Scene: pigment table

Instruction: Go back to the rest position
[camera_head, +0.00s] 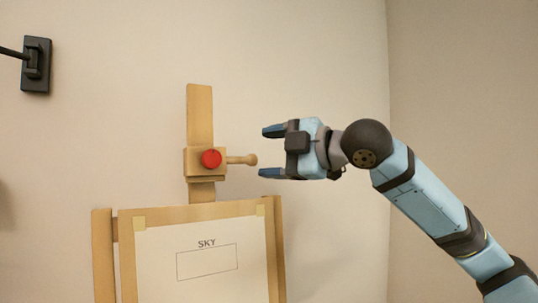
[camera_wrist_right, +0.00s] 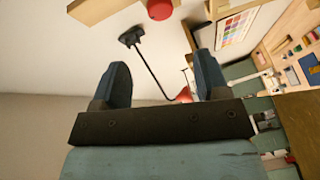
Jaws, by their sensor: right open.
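My right gripper (camera_head: 266,152) is open and empty, its two blue fingers pointing left in the head view. It is just right of the wooden peg handle (camera_head: 243,160) on the easel's clamp block (camera_head: 192,161), which bears a red knob (camera_head: 211,159). The handle's round end is close to the gap between the fingertips; I cannot tell the depth between them. In the right wrist view both fingers of the gripper (camera_wrist_right: 164,78) are spread with nothing held between them. The red knob (camera_wrist_right: 159,9) shows at that view's top edge. My left gripper is not in view.
The easel (camera_head: 103,255) holds a sheet marked SKY (camera_head: 165,285). A black wall bracket (camera_head: 36,65) is at upper left. The right wrist view shows a red lamp shade (camera_wrist_right: 184,95), a colour chart (camera_wrist_right: 239,27) and a cluttered table at right. Wall space above my right arm is clear.

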